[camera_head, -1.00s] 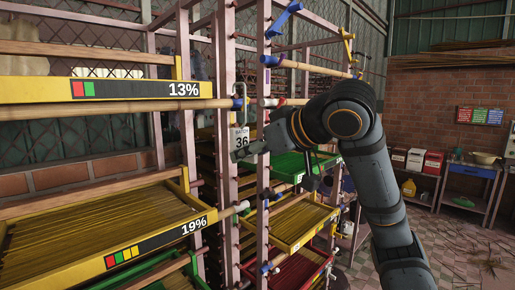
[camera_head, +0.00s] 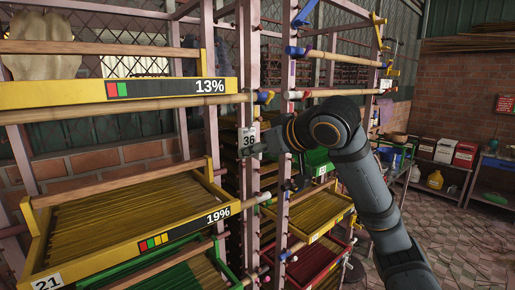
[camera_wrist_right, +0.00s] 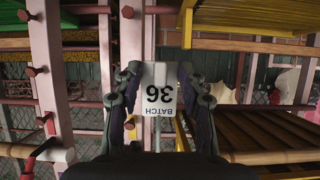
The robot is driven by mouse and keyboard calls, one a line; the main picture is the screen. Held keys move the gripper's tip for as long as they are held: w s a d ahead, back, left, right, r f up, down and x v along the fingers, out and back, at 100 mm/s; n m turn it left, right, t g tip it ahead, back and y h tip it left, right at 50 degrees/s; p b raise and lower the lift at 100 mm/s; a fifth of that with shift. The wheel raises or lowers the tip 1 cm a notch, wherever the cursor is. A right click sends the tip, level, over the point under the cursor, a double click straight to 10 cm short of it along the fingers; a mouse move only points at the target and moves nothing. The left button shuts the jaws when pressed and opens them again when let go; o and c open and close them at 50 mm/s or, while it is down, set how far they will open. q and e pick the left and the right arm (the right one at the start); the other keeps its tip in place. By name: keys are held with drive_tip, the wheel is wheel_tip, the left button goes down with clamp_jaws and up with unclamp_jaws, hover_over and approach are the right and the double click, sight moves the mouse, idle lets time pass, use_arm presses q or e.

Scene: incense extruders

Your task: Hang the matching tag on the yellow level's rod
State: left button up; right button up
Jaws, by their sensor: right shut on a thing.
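My right gripper (camera_head: 262,147) is shut on a white tag (camera_head: 248,138) reading 36, in front of a pink rack post. In the right wrist view the tag (camera_wrist_right: 159,95) reads BATCH 36 upside down, between the fingers of the gripper (camera_wrist_right: 160,100). The upper yellow level (camera_head: 160,90) shows 13% with red and green squares. Its bamboo rod (camera_head: 130,107) runs below it to a blue tip, above the tag. A lower yellow tray (camera_head: 130,205) shows 19%, with a tag 21 (camera_head: 46,282) at its left. Whether the tag's hook touches a rod cannot be told. My left gripper is not in view.
Pink rack posts (camera_head: 214,130) and more rods stand close around the gripper. A second rack with another yellow tray (camera_head: 315,213) and a red tray (camera_head: 318,258) is to the right. Tables with boxes (camera_head: 465,153) stand behind; the floor (camera_head: 440,250) at right is open.

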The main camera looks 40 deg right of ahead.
drive_tip(key=shift+f, duration=0.1)
drive_tip(key=o, duration=1.1)
drive_tip(key=shift+o, duration=0.4)
drive_tip(key=shift+o, duration=1.3)
drive_tip(key=s+b, duration=0.6)
drive_tip(key=s, duration=0.3)
drive_tip(key=shift+d+b, duration=0.35)
drive_tip(key=shift+b, duration=0.05)
